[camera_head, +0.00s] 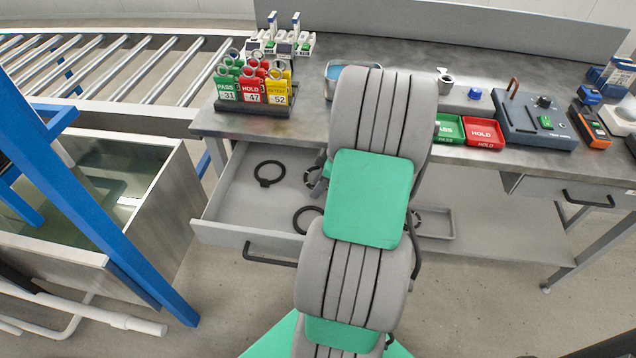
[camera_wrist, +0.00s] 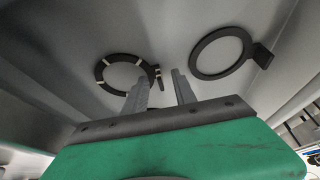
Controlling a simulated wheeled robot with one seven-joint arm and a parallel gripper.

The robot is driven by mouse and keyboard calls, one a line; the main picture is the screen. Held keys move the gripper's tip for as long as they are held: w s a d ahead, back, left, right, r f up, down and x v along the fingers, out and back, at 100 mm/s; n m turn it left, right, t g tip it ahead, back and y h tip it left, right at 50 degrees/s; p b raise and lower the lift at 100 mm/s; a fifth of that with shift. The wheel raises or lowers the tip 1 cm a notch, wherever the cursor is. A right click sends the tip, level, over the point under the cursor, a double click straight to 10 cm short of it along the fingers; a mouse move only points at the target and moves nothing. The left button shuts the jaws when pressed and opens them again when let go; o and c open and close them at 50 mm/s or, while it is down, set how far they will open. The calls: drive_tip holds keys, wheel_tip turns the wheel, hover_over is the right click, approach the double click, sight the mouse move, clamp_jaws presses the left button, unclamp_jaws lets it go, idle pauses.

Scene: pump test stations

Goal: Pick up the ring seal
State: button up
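Several dark rings lie in an open grey drawer (camera_head: 225,205) in the head view; which one is the ring seal I cannot tell for sure. One plain black ring with a square tab (camera_head: 265,183) lies at the left. Another black ring (camera_head: 297,218) is partly covered by my arm. In the wrist view, a plain black ring with a tab (camera_wrist: 263,56) lies right of my fingers. A black ring with pale marks (camera_wrist: 98,75) lies left.
The steel workbench (camera_head: 400,98) above the drawer carries tagged holders (camera_head: 255,90), a green tray (camera_head: 448,128), a red tray (camera_head: 483,132) and a test device (camera_head: 535,122). A tank (camera_head: 150,215) with a blue frame stands at the left. Drawer walls surround the rings.

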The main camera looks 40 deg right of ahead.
clamp_jaws()
drive_tip(key=shift+r, duration=0.15)
idle(0.4)
drive_tip(key=shift+r, duration=0.3)
wheel_tip(320, 180, up, 3)
drive_tip(key=shift+f, duration=0.2)
drive_tip(key=s+a+r+p, duration=0.1)
drive_tip(key=s+a+r, duration=0.1)
drive_tip(key=s+r, duration=1)
drive_tip(key=a+p+v, duration=0.1)
drive_tip(key=p+v, duration=0.5)
drive_tip(key=p, duration=0.1)
drive_tip(key=shift+a+r+p, duration=0.4)
drive_tip(key=shift+r, duration=0.15)
